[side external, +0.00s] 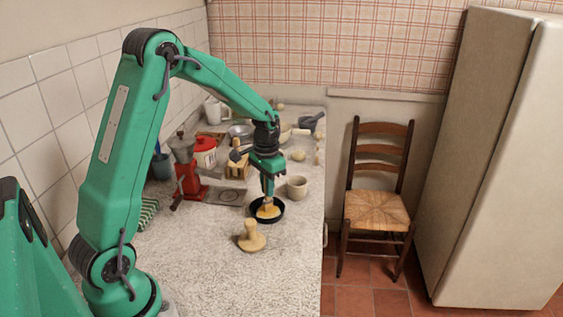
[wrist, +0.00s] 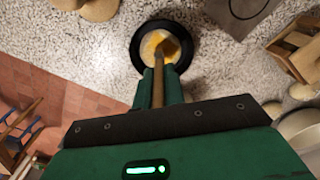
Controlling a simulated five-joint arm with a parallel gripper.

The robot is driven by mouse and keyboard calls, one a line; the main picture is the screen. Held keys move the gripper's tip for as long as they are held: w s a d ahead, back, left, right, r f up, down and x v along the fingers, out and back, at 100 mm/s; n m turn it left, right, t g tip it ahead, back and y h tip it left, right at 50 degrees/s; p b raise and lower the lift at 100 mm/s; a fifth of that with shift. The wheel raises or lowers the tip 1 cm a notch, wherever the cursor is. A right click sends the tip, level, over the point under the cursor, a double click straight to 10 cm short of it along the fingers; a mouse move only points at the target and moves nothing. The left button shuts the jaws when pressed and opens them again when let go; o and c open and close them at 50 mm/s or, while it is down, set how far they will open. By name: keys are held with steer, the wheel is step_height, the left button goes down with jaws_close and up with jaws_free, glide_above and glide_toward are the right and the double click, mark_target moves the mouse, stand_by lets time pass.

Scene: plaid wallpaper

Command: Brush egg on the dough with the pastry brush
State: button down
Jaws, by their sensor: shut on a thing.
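My gripper (side external: 268,182) points down over a small black bowl (side external: 279,212) on the counter and is shut on the pastry brush (side external: 268,201). In the wrist view the brush's wooden handle (wrist: 158,80) runs between my fingers, and its head is inside the bowl (wrist: 137,60). Yellow egg (wrist: 150,42) shows in the bowl around the brush head. A pale dough-coloured piece with a knob on top (side external: 251,238) stands on the counter in front of the bowl; it seems to be the dough.
A cream cup (side external: 297,187) stands just behind and right of the bowl. A red coffee grinder (side external: 186,165), a red-and-white canister (side external: 205,152) and a wooden holder (side external: 238,165) stand further back. The counter (side external: 230,285) is clear at the front; its right edge is near the bowl.

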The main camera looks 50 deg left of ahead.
steer(key=shift+f, duration=0.25)
steer(key=shift+d, duration=0.15)
steer(key=shift+d, duration=0.5)
steer(key=shift+r, duration=0.1)
steer(key=shift+a, duration=0.1)
stand_by(0.3)
steer(key=shift+a, duration=1.2)
steer(key=shift+d, duration=0.15)
steer(key=shift+d, duration=1.15)
